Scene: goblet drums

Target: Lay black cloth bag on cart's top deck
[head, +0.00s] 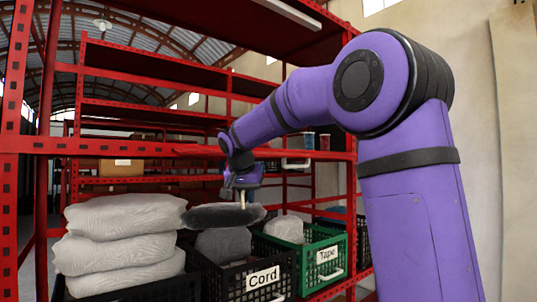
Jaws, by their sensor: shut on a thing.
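My gripper (242,197) is at the end of my purple arm, pointing down at the upper right part of a flat, dark bag (212,217). Its fingers are shut on this black cloth bag, which lies roughly level just above the black crate labelled "Cord" (284,272). A dark grey bundle (223,244) sits in that crate right under the bag. I cannot tell whether the bag touches the bundle. I cannot make out a cart or its top deck in this view.
Stacked pale grey sacks (122,245) stand close on the left. A green crate labelled "Tape" (325,267) holds a light grey bundle (284,230) on the right. A red rack (110,146) surrounds the crates, with a shelf beam just above my gripper.

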